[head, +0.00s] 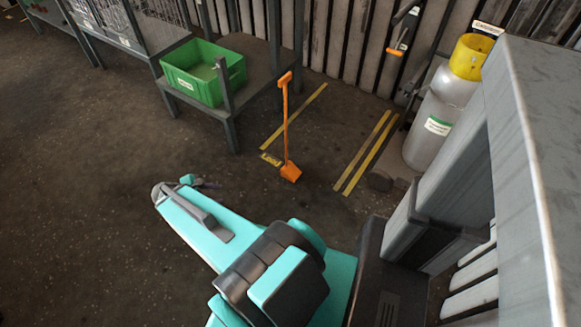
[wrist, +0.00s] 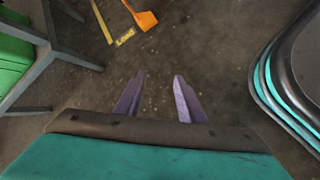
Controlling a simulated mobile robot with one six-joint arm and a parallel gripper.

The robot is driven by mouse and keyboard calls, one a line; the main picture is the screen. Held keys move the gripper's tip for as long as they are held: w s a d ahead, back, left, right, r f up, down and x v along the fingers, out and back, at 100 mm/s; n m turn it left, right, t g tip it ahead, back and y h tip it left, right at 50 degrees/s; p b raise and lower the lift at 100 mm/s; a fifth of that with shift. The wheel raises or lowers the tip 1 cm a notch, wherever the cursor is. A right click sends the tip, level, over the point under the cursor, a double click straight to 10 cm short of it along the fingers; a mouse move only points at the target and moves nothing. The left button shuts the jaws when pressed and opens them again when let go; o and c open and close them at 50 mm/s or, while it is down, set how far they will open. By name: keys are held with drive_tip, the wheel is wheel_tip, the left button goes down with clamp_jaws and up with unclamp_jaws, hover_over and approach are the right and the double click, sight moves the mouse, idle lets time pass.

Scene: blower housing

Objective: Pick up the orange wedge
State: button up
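The orange wedge (head: 290,172) stands on the dark floor with a long upright orange handle (head: 285,115) ending in a short crossbar grip. Its base also shows at the top of the wrist view (wrist: 147,20), beside a yellow floor label; the upper handle is out of that view. My gripper (wrist: 159,75) has two purple fingers spread apart with only bare floor between them. In the head view my gripper (head: 208,184) is small and partly hidden behind my arm, to the left of the wedge and apart from it.
A green crate (head: 204,98) sits on a low metal table (head: 257,60) behind left of the wedge. Yellow stripes (head: 365,155) mark the floor. A grey gas cylinder (head: 432,115) with a yellow top stands at right. The floor at left is clear.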

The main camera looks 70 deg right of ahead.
drive_tip(key=d+r+n+h+b, duration=0.1)
drive_tip(key=d+r+h+b, duration=0.1)
drive_tip(key=d, duration=0.7)
drive_tip(key=n+g+h+b, duration=0.2)
drive_tip(key=n+h+b, duration=0.6)
drive_tip(key=b, duration=0.2)
approach(285, 83)
drive_tip(key=d, duration=0.1)
drive_tip(key=shift+s+d+f, duration=0.1)
drive_tip(key=shift+s+d, duration=0.1)
drive_tip(key=shift+s, duration=0.05)
drive_tip(key=b+x, duration=0.1)
drive_tip(key=x, duration=0.6)
drive_tip(key=shift+w+d+f+b, duration=0.1)
drive_tip(key=shift+b, duration=0.3)
drive_tip(key=shift+s+d, duration=0.25)
drive_tip(key=shift+d, duration=0.4)
